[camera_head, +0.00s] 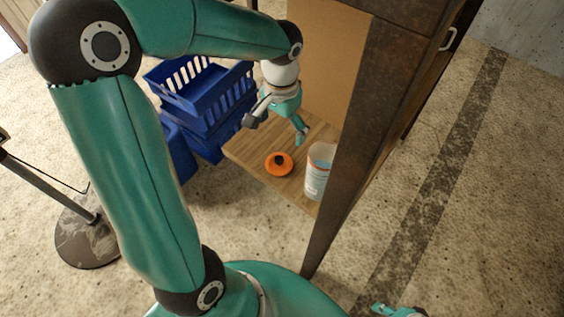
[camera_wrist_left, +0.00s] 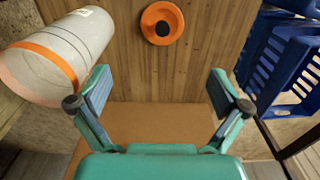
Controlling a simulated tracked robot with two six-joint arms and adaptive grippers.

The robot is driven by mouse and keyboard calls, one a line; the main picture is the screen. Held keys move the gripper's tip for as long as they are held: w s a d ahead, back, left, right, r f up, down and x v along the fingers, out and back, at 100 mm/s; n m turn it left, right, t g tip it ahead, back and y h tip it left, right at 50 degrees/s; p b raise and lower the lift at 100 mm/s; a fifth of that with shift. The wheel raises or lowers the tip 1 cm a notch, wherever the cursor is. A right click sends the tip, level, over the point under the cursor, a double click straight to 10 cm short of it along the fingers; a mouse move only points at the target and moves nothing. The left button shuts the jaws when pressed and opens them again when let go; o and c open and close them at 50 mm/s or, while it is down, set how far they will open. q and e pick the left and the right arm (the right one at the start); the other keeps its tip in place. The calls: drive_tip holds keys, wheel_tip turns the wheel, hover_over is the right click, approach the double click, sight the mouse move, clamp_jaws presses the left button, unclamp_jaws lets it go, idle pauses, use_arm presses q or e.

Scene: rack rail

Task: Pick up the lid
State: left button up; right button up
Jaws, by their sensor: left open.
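The orange lid (camera_head: 279,164) with a dark knob lies flat on the wooden shelf (camera_head: 250,158). It also shows at the top middle of the left wrist view (camera_wrist_left: 162,23). My left gripper (camera_head: 276,125) is open and empty above the shelf, behind the lid in the head view. In the left wrist view its two fingers (camera_wrist_left: 159,92) are spread wide, and the lid lies beyond them, apart from both. A whitish container (camera_head: 318,172) stands on the shelf to the right of the lid. Its orange rim shows in the left wrist view (camera_wrist_left: 45,62). Part of my right gripper (camera_head: 399,311) shows at the bottom edge.
A dark, rusty rack post (camera_head: 352,150) rises just right of the container. Blue crates (camera_head: 205,100) are stacked on the floor left of the shelf. A brown panel (camera_head: 325,65) closes the shelf's back. A stand with a round base (camera_head: 88,238) is at the left.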

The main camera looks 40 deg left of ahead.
sight(279, 160)
use_arm(q)
drive_tip(key=f, duration=0.4)
drive_tip(key=f+b, duration=0.1)
drive_tip(key=f, duration=0.3)
drive_tip(key=shift+s+a, duration=0.2)
wheel_tip(279, 160, down, 5)
drive_tip(key=shift+f+b, duration=0.1)
drive_tip(key=shift+b, duration=0.85)
drive_tip(key=shift+s, duration=0.1)
drive_tip(key=c, duration=1.4)
drive_tip(key=shift+s+d, duration=0.1)
drive_tip(key=shift+c, duration=0.9)
drive_tip(key=shift+c, duration=0.2)
